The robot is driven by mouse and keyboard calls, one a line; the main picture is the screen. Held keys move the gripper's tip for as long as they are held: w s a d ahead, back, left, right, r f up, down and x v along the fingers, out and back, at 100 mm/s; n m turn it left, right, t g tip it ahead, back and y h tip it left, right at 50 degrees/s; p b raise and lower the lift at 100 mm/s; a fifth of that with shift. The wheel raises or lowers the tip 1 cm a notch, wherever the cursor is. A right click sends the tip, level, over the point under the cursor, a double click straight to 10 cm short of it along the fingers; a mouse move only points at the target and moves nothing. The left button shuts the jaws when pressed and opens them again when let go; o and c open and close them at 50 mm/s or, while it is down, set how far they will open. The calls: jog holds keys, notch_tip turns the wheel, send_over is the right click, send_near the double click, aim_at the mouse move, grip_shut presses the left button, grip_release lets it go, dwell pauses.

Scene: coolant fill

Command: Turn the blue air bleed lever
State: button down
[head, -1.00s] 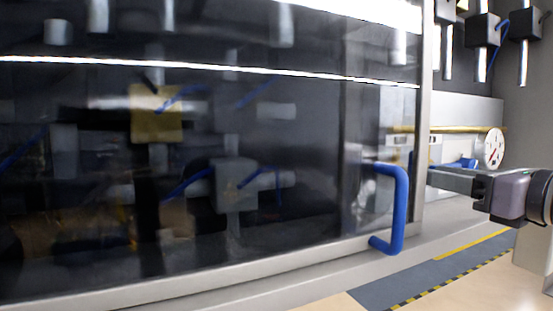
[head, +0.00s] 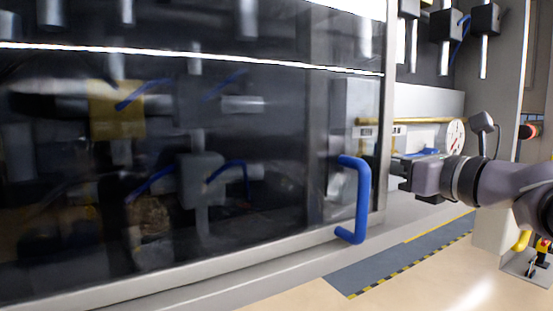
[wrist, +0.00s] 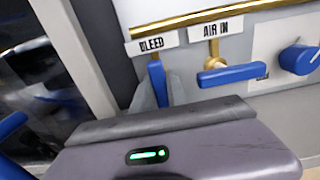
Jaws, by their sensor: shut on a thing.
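The blue bleed lever (wrist: 157,82) hangs nearly upright under the BLEED label (wrist: 151,43) in the wrist view. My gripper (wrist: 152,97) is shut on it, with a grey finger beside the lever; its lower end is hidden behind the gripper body. To its right, a separate blue lever (wrist: 232,74) lies nearly level under the AIR IN label (wrist: 208,32). In the head view my gripper (head: 402,170) is at the panel, just right of the cabinet's frame; the bleed lever cannot be made out there.
A dark glass door with a blue handle (head: 361,200) stands close left of my gripper. A round gauge (head: 456,138) and a brass pipe (head: 425,120) are on the panel. A blue knob (wrist: 299,58) sits further right. The floor in front is clear.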

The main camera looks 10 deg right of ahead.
jog(key=shift+b, duration=0.3)
jog(key=n+b, duration=0.3)
jog(key=n, duration=0.1)
jog(key=shift+f, duration=0.25)
jog(key=n+b, duration=0.5)
jog(key=shift+a, duration=0.15)
jog(key=n+b, duration=0.3)
jog(key=n, duration=0.1)
jog(key=shift+n, duration=0.4)
jog(key=shift+a+n+b, duration=0.1)
jog(key=shift+n+b, duration=1.1)
jog(key=shift+n, duration=0.8)
jog(key=c, duration=1.3)
grip_release()
